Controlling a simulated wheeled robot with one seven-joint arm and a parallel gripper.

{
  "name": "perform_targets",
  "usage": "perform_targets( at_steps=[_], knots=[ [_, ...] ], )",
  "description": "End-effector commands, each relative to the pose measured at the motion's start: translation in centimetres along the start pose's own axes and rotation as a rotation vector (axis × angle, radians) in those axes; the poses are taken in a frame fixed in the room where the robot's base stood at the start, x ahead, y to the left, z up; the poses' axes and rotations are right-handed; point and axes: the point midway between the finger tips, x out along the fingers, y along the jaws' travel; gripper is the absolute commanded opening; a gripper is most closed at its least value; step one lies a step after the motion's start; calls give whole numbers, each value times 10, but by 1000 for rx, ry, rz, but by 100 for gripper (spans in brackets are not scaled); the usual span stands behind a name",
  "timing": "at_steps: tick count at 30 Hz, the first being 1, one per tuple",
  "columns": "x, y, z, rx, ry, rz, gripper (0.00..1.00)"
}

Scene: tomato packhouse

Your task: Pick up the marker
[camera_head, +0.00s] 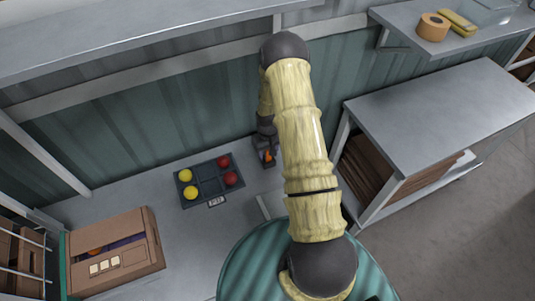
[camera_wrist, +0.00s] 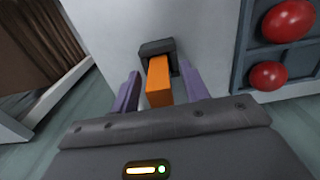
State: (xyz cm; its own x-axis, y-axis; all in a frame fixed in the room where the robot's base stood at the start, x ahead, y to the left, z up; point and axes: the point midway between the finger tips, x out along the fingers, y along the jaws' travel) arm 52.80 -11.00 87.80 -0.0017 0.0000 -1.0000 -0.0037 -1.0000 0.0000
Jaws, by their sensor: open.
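The marker (camera_wrist: 159,82) looks like an orange, block-like bar with its far end at a dark grey piece (camera_wrist: 157,47), which may be its cap or a holder; I cannot tell which. In the head view the marker's orange (camera_head: 268,155) shows small at the end of my arm, to the right of the dark tray. My gripper (camera_wrist: 160,78) is open, with one purple finger on each side of the orange bar. A gap shows at the left finger; the right finger is very close, and contact is unclear. In the head view my gripper (camera_head: 265,147) is partly hidden.
A dark sectioned tray (camera_head: 208,180) with red and yellow tomatoes is left of my gripper; its edge shows at right in the wrist view. A cardboard box (camera_head: 115,252) stands front left. A grey table (camera_head: 440,110) is at right. A shelf (camera_head: 150,32) runs above.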

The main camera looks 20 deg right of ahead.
Motion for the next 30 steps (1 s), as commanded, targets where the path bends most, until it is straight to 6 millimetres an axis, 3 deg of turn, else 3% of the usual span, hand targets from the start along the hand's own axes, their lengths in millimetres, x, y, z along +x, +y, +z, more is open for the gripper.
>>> perform_targets(
  at_steps=[15, 16, 23, 30],
  knots=[
    [1, 0, 0, 0, 1, 0, 45],
    [1, 0, 0, 0, 1, 0, 44],
    [1, 0, 0, 0, 1, 0, 0],
    [0, 0, 0, 0, 1, 0, 0]
  ],
)
